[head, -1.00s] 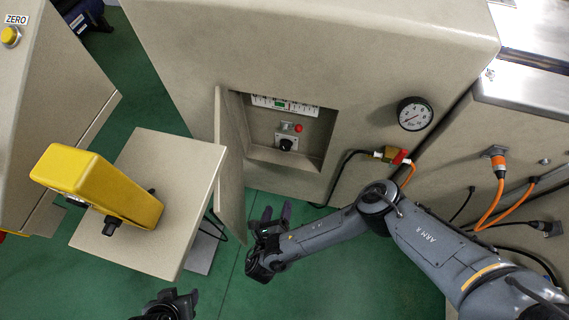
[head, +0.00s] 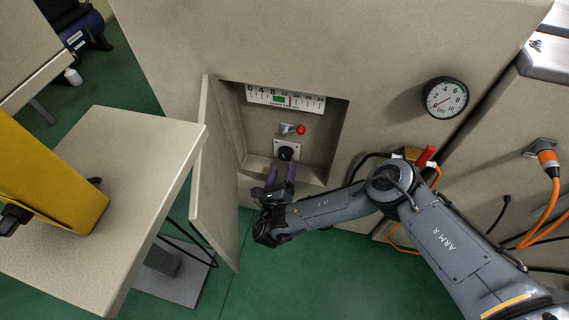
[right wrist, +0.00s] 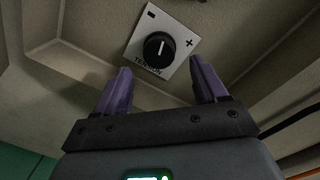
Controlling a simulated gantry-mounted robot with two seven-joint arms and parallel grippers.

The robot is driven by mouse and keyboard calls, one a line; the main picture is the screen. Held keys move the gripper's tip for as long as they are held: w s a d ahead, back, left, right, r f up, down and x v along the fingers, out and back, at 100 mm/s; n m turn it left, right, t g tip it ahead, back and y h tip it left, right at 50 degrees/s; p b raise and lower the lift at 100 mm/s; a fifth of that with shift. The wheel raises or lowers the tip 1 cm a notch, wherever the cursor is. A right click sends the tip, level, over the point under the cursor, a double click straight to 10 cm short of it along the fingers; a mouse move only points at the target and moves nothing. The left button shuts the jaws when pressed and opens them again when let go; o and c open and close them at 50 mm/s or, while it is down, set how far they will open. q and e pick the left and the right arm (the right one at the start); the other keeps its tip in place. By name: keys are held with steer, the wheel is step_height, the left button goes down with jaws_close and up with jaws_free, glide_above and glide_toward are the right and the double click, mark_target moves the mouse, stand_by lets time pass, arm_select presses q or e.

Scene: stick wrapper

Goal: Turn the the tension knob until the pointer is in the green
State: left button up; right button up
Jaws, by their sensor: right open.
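The black tension knob (head: 286,153) sits on a white plate inside the open recess of the beige cabinet. In the right wrist view the knob (right wrist: 159,46) has its white line pointing roughly up, between the minus and plus marks. The scale (head: 312,103) above it has a green patch (head: 279,99). A thin reddish mark seems to stand just right of the green; it is too small to be sure. My right gripper (head: 281,177) is open and empty, its purple fingers just below and short of the knob, one to each side. My left gripper is out of view.
A hinged door (head: 215,170) stands open left of the recess. A small switch with a red tip (head: 301,130) sits above the knob. A round gauge (head: 445,98) is at right. A table (head: 135,130) bearing a yellow device (head: 50,185) stands at left.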

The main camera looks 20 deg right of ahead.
mark_target(285, 158)
steer(key=b+x, duration=0.2)
steer(key=x, duration=0.1)
steer(key=shift+w+d+f, duration=0.15)
steer(key=shift+w+d, duration=0.1)
steer(key=shift+w, duration=0.1)
steer(key=shift+w+d, duration=0.35)
steer(key=shift+w, duration=0.25)
steer(key=c, duration=1.1)
